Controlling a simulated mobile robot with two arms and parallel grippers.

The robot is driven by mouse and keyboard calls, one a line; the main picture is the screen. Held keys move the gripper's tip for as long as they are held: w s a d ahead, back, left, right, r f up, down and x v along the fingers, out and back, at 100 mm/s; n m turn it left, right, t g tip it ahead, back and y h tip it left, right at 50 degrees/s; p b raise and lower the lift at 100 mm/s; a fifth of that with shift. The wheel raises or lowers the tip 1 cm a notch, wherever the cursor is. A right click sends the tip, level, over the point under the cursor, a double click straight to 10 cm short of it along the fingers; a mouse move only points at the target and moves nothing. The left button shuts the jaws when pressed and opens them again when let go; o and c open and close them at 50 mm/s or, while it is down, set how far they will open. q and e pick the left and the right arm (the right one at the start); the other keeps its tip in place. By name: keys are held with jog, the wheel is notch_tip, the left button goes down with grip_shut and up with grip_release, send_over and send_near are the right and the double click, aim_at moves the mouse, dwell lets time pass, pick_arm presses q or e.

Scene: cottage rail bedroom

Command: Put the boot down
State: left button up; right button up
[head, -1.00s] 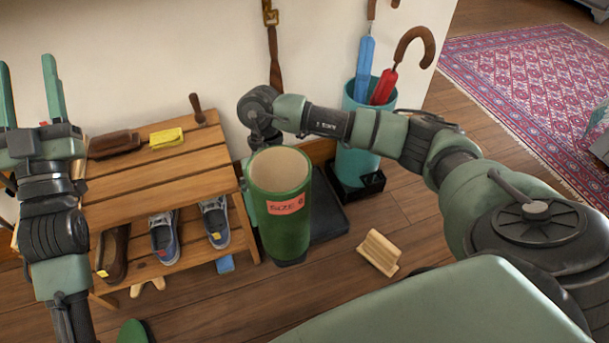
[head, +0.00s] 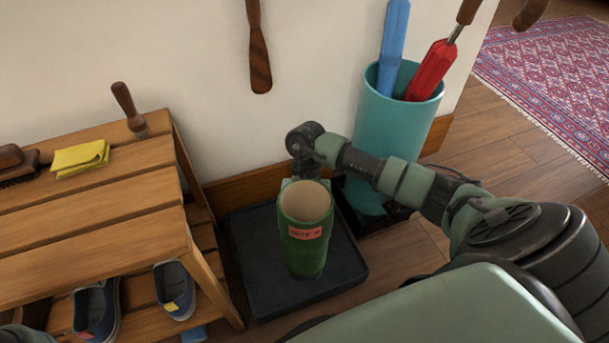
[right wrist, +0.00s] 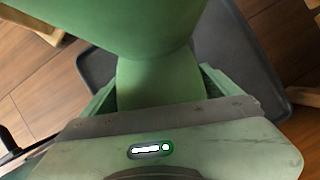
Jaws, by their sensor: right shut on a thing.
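The green boot (head: 305,250) stands upright over the dark boot tray (head: 254,289), open top up, with a red size label on its front. I cannot tell whether its sole touches the tray. My right gripper (right wrist: 155,88) is shut on the boot from behind, on the wall side; the boot (right wrist: 150,40) fills the middle of the right wrist view between the fingers. The boot mostly hides this gripper in the head view.
A teal umbrella stand (head: 375,150) with blue and red umbrellas stands right behind the tray. A wooden shoe bench (head: 100,220) is on the left, with a yellow cloth (head: 80,158) on it and blue shoes (head: 175,290) below. A brown shoehorn (head: 258,50) hangs on the wall.

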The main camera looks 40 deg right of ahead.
jog(key=shift+f+b, duration=0.45)
jog(key=shift+f, duration=0.3)
jog(key=shift+f+b, duration=1.6)
jog(key=shift+f, duration=0.85)
jog(key=shift+f+b, duration=0.6)
jog(key=o, duration=1.8)
